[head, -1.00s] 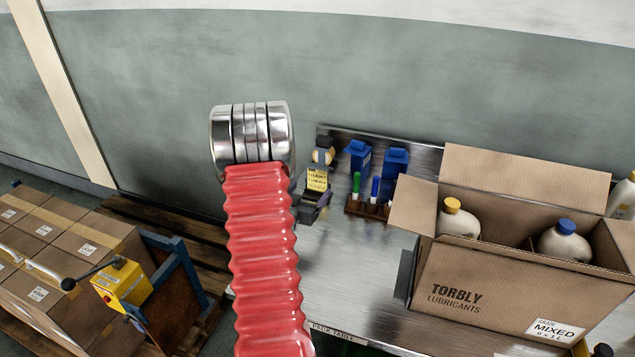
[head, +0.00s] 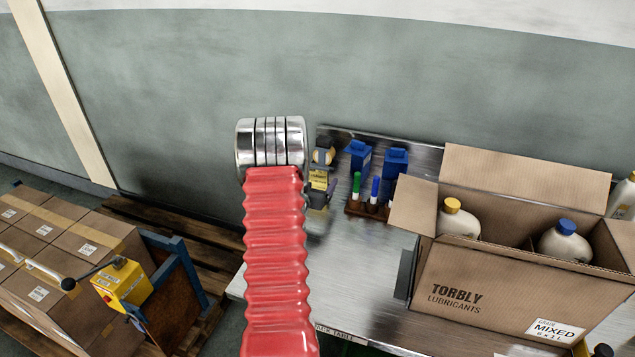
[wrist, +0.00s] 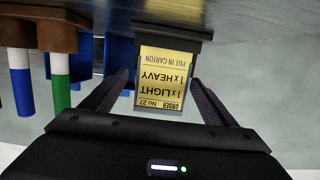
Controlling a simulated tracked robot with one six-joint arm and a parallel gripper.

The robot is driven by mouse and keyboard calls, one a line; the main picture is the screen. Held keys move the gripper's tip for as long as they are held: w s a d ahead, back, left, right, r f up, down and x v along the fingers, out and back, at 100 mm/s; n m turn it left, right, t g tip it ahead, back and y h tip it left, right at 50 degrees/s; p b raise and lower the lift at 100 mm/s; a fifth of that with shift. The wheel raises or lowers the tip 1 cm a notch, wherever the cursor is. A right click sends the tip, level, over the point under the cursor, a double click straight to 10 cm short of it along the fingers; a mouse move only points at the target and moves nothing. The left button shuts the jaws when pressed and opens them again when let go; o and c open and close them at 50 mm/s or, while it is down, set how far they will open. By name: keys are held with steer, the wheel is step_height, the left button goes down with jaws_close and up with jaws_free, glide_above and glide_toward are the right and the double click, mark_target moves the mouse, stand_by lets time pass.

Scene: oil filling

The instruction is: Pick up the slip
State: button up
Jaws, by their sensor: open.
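The slip (wrist: 162,80) is a yellow paper with dark print reading "ORDER No 27, 1x LIGHT, 1x HEAVY, PUT IN CARTON". It appears upside down in the wrist view, in a dark holder (wrist: 172,38). In the head view the slip (head: 319,180) is partly covered by my red-sleeved arm. My gripper (wrist: 160,95) is open, with one dark finger on each side of the slip. The slip lies between the fingers, and I see no clear contact. In the head view my arm mostly hides the gripper.
A marker rack (head: 368,208) and blue containers (head: 395,160) stand close right of the slip on the metal table (head: 350,280). An open carton (head: 490,285) with bottles stands further right. Stacked boxes on a pallet and a yellow box (head: 123,285) are at left.

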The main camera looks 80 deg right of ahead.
mark_target(321, 174)
steer(key=shift+d, duration=0.1)
steer(key=shift+w+x, duration=0.2)
steer(key=shift+x, duration=2.3)
steer(key=shift+c, duration=0.3)
steer(key=c, duration=1)
steer(key=shift+r, duration=0.15)
steer(key=shift+c, duration=0.2)
step_height(321, 174, up, 10)
